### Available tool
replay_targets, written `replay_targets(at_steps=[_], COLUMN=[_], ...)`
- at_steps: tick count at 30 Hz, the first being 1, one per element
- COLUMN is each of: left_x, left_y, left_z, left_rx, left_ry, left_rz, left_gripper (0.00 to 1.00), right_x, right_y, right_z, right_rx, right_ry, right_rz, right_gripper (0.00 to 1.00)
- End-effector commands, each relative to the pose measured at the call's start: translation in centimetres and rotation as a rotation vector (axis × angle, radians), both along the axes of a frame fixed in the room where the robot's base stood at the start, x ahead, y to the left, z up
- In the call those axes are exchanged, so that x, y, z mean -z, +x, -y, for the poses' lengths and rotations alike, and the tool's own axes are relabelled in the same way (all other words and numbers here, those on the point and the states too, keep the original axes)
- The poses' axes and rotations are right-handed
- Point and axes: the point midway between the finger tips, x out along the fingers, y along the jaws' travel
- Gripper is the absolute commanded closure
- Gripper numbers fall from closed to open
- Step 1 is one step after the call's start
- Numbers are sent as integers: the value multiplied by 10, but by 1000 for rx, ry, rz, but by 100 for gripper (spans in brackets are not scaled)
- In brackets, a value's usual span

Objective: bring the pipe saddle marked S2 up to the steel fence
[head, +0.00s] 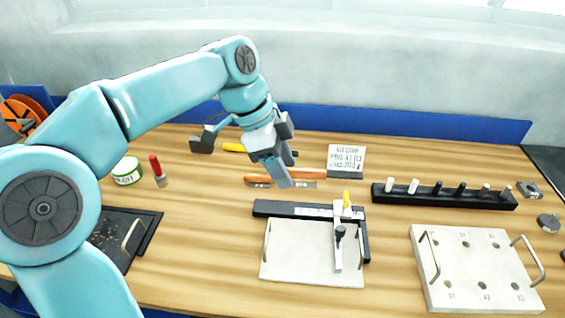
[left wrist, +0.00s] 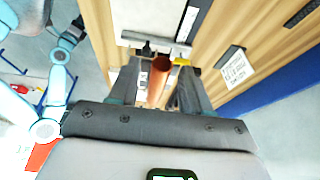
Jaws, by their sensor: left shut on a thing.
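The dark fence (head: 280,209) with a pale strip runs along the back of a light plate, in front of the gripper. My right gripper is out of view.
A black peg rail (head: 445,197) and a handled hole board (head: 470,262) are at right. A red-capped tube (head: 157,170) and round tin (head: 127,171) are at left.

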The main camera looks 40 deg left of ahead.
Motion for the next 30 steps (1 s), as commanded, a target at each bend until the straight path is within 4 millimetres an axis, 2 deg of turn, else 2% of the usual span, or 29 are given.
replay_targets(at_steps=[30], left_x=[47], left_y=[0], left_z=[0], left_rx=[0], left_ry=[0], left_rz=[1], left_gripper=[95], right_x=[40], right_y=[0], right_z=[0], right_rx=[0], right_ry=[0], right_rz=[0], right_gripper=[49])
